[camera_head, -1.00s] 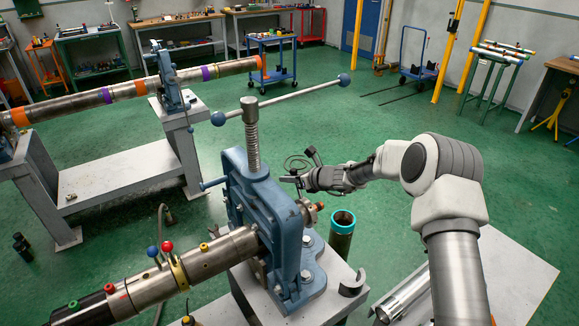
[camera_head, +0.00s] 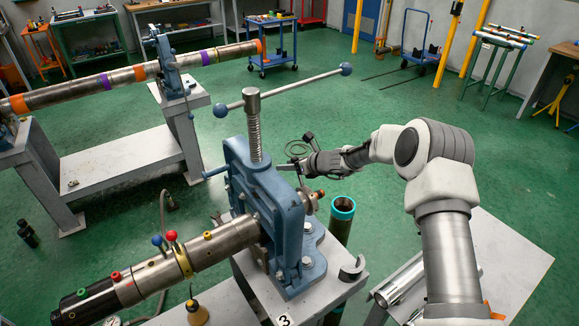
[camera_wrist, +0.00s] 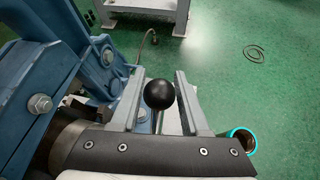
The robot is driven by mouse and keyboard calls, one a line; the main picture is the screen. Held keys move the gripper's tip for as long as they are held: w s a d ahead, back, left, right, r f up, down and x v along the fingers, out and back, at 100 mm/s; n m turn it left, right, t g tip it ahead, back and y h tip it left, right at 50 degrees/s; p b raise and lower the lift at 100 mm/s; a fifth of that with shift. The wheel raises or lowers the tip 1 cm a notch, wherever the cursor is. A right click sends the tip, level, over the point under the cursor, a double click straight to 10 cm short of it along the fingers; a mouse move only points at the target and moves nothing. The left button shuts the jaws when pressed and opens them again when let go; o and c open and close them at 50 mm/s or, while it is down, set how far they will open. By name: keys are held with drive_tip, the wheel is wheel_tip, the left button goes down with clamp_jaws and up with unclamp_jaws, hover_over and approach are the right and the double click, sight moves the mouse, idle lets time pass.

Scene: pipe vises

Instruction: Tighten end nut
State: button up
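A steel pipe (camera_head: 204,252) with colored knobs is clamped in a blue vise (camera_head: 285,226). A small brass-colored fitting, probably the end nut (camera_head: 316,196), sticks out on the vise's far right side. My gripper (camera_head: 284,167) is just behind the vise, above and beyond this fitting. In the wrist view, the two fingers of my gripper (camera_wrist: 158,74) are spread apart. A black ball (camera_wrist: 159,94) shows between them; I cannot tell whether they touch it. The blue vise (camera_wrist: 35,80) is close on the left, with metal partly hidden below it. The end nut is not clear there.
A teal-rimmed upright tube (camera_head: 342,207) stands right of the vise. A long screw bar (camera_head: 290,92) crosses above the vise. A second vise with a pipe (camera_head: 80,87) stands at the back left. Green floor is free behind my gripper.

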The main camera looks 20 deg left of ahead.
drive_tip(key=shift+s+d, duration=0.1)
drive_tip(key=shift+d, duration=0.1)
drive_tip(key=b+v, duration=0.1)
drive_tip(key=v, duration=1.6)
drive_tip(key=shift+b, duration=0.4)
drive_tip(key=shift+s+d, duration=0.1)
